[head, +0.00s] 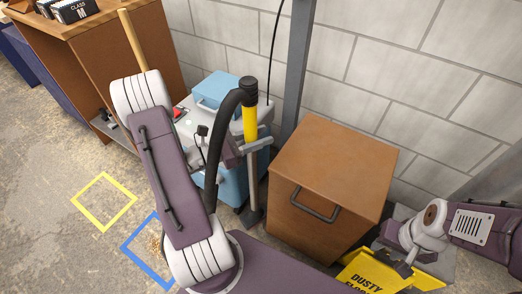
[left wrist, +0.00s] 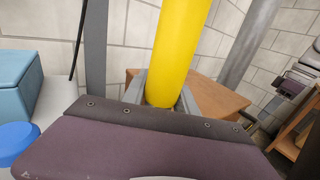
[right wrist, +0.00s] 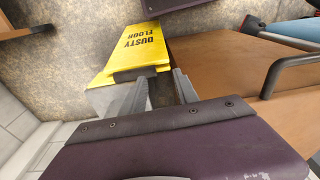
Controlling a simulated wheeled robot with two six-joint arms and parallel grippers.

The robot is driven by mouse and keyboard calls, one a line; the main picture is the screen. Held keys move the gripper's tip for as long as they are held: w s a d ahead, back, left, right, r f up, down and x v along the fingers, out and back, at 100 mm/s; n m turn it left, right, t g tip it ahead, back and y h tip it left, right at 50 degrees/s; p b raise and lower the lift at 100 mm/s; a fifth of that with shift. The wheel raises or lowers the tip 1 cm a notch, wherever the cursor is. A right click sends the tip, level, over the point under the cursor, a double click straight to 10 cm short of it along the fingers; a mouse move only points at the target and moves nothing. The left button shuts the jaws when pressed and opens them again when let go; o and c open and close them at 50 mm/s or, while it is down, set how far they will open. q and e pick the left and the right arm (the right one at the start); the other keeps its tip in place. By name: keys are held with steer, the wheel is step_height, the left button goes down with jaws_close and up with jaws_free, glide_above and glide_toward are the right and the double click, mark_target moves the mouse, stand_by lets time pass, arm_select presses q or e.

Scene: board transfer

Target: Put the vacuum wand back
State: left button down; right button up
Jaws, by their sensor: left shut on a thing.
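The vacuum wand has a yellow grip (head: 250,124), a black collar and hose on top, and a grey tube (head: 254,185) running down towards the floor. It stands nearly upright beside the blue vacuum unit (head: 233,185). My left gripper (head: 252,146) is shut around the wand at the lower part of the yellow grip. The yellow grip (left wrist: 180,50) also shows between the fingers in the left wrist view. My right gripper (right wrist: 158,85) is open and empty, beside the yellow "DUSTY FLOOR" sign (right wrist: 138,48).
A brown wooden cabinet (head: 335,165) with a dark handle stands right of the wand. A grey post (head: 297,65) and block wall are behind. A light blue box (head: 217,88) sits on the unit. Yellow (head: 87,222) and blue (head: 131,259) squares mark the floor at left, which is mostly open.

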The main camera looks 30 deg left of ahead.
arm_select(q)
steer(key=shift+f, duration=0.7)
steer(key=shift+b, duration=0.35)
step_height(320, 180, down, 5)
steer(key=b, duration=0.4)
steer(key=shift+w, duration=0.15)
steer(key=c, duration=1.3)
jaws_free()
steer(key=shift+f, duration=0.1)
steer(key=shift+o, duration=0.2)
